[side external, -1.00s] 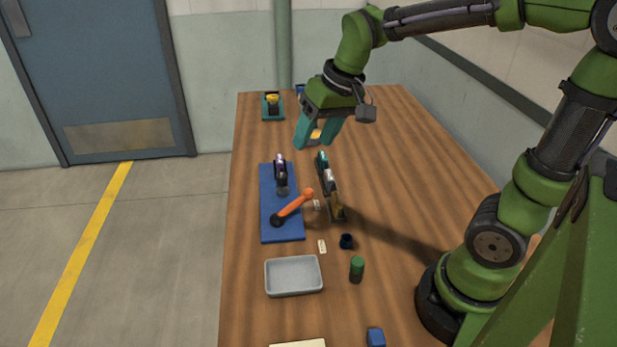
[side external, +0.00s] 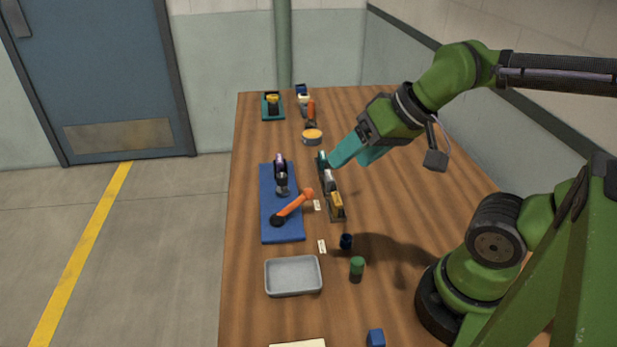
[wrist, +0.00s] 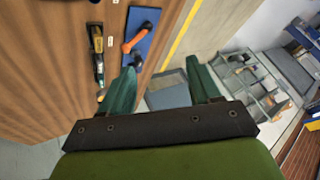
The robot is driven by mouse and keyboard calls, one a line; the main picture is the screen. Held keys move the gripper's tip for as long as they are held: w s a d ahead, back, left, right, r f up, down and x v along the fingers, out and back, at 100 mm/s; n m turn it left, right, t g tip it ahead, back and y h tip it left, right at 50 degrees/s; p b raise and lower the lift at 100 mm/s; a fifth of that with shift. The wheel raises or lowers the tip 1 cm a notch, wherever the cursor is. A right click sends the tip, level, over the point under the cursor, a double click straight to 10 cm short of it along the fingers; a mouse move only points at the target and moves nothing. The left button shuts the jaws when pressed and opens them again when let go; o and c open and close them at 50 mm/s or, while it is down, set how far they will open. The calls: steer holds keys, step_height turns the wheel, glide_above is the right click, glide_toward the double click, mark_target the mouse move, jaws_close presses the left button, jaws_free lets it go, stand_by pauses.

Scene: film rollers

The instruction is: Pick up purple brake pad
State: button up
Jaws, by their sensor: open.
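A small purple piece (side external: 280,158), which looks like the purple brake pad, is at the far end of the blue mat (side external: 268,210). A dark and silver part (side external: 282,182) is just in front of it, and I cannot tell whether they are joined. I cannot make out the purple piece in the wrist view. My gripper (side external: 345,154) is open and empty, with teal fingers, to the right of the mat and tilted down to the left. Its fingers, spread apart, also show in the wrist view (wrist: 161,66).
An orange-handled tool (side external: 295,205) lies across the mat. A narrow rack (side external: 338,217) with teal, white and yellow pieces stands right of it, close to my fingers. A grey tray (side external: 293,276), green cylinder (side external: 357,268) and dark blue cup (side external: 346,241) stand nearer.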

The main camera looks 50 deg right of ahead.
steer(key=o, duration=0.4)
steer(key=shift+o, duration=0.2)
